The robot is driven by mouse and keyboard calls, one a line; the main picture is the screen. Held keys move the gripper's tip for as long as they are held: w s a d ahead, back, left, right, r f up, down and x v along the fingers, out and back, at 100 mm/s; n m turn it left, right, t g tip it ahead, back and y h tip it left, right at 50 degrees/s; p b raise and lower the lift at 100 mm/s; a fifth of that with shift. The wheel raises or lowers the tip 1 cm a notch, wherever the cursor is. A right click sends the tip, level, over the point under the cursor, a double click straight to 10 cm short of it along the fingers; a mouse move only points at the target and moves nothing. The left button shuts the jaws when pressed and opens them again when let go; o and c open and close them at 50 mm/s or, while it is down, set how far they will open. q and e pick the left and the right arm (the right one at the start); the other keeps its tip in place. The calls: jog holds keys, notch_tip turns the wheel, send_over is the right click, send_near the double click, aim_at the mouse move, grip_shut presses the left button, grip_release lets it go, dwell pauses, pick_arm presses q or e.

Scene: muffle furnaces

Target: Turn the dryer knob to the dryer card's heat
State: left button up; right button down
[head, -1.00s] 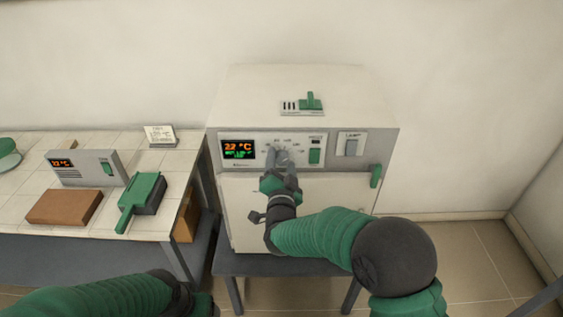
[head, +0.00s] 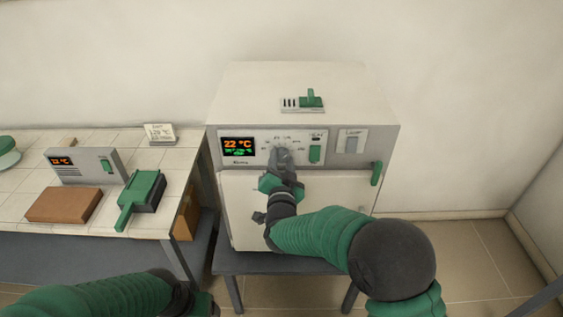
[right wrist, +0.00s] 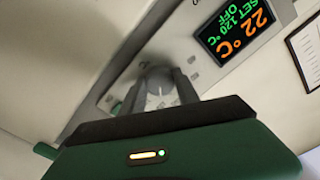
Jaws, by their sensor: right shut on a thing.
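The dryer (head: 310,90) is a white box on a dark stand, with a control panel across its front. Its display (head: 239,147) reads 22 °C in orange with green text below; in the right wrist view the display (right wrist: 236,32) reads SET 120 °C, OFF. My right gripper (head: 281,153) is at the knob and shut on it. The grey knob (right wrist: 158,88) shows between the fingers in the right wrist view. A small white card (head: 160,133) stands on the left bench; its text is too small to read.
The door's green handle (head: 376,174) is at the right. The tiled bench (head: 75,220) holds a grey display unit (head: 82,166), a brown block (head: 64,204) and a green-handled item (head: 141,192).

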jog(key=shift+f, duration=0.1)
jog(key=c, duration=0.9)
grip_release()
jog(key=s+b, duration=0.1)
jog(key=s, duration=1.5)
jog(key=shift+s+b, duration=0.4)
